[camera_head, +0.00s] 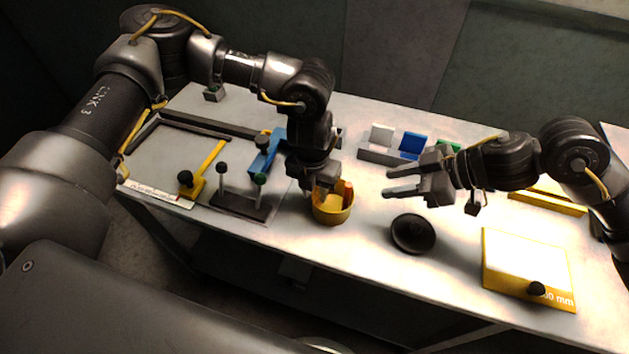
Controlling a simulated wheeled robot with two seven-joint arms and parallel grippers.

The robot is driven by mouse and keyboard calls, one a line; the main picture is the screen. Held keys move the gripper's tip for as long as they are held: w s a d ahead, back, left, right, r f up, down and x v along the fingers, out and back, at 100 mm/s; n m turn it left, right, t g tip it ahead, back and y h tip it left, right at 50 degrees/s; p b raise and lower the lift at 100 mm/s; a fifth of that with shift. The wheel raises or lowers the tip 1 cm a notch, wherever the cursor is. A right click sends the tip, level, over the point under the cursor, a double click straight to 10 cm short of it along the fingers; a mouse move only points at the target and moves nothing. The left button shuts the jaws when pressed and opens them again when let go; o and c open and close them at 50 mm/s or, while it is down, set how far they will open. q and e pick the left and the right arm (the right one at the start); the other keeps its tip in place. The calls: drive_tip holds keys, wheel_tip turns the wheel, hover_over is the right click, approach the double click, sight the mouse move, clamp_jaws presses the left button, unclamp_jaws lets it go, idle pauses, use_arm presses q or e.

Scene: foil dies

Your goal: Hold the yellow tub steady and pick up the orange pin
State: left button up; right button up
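The yellow tub (334,212) stands upright on the light table near the middle. My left gripper (318,186) comes down from above at the tub's left back rim. Its fingers hide part of the rim, and I cannot tell whether they are closed on it. An orange patch (347,191) shows at the tub's right inner side; I cannot tell whether it is the orange pin or the tub wall. My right gripper (389,182) is open and empty, to the right of the tub, with its fingers pointing left and apart from it.
A black round dish (413,233) lies right of the tub. A yellow-framed block with a black knob (526,268) is at the right front. A rack with white, blue and green plates (410,146) stands behind.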

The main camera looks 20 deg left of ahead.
use_arm(q)
drive_tip(key=shift+f, duration=0.15)
drive_tip(key=shift+c, duration=0.4)
clamp_jaws()
idle(0.5)
